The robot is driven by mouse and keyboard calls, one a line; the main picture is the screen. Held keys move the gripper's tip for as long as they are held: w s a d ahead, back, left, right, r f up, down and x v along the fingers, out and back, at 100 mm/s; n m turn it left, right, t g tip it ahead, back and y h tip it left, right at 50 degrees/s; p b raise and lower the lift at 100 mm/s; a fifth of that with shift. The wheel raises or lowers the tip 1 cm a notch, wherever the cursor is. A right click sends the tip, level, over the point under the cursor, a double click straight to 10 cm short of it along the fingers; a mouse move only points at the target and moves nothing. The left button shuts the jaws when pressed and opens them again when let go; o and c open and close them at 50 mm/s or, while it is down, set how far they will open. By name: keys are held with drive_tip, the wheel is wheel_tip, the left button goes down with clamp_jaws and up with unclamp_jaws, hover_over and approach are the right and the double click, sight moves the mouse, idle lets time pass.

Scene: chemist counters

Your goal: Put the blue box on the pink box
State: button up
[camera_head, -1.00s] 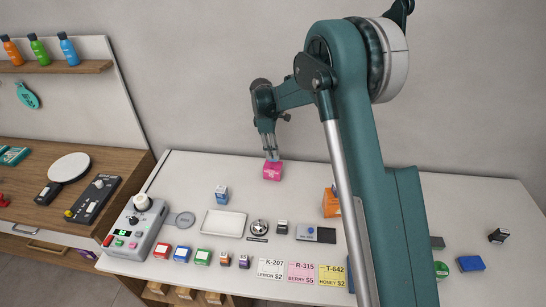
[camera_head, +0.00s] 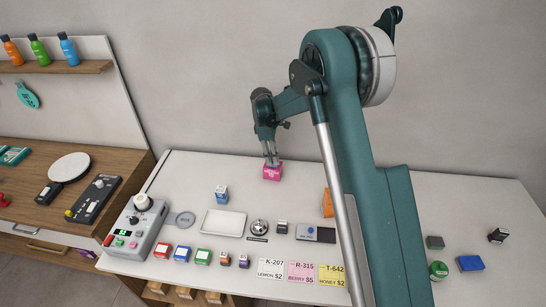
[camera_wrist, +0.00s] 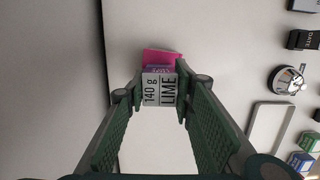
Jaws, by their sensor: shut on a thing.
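The pink box (camera_head: 272,173) stands on the white counter towards the back in the head view, directly under my gripper (camera_head: 271,162). In the wrist view the pink box (camera_wrist: 161,56) shows just beyond a small box (camera_wrist: 159,89) with a white "140 g LIME" face and a blue-violet edge. My gripper (camera_wrist: 159,95) is shut on this LIME box. The fingers mostly hide it in the head view. I cannot tell whether it touches the pink box. A blue and white box (camera_head: 221,194) stands on the counter to the left. A flat blue block (camera_head: 470,263) lies at far right.
A white tray (camera_head: 224,222), a bell (camera_head: 259,227) and a small dark stamp (camera_head: 282,227) stand in front of the pink box. Small coloured boxes and price cards line the front edge. A grey keypad device (camera_head: 138,228) is at left. The counter around the pink box is clear.

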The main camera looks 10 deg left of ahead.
drive_tip(key=shift+f, duration=0.15)
drive_tip(key=o, duration=1)
drive_tip(key=shift+c, duration=0.2)
drive_tip(key=shift+r, duration=0.2)
wheel_tip(320, 180, up, 12)
drive_tip(key=a, duration=0.1)
drive_tip(key=shift+a+b, duration=0.3)
drive_tip(key=shift+a, duration=0.1)
drive_tip(key=shift+f, duration=0.1)
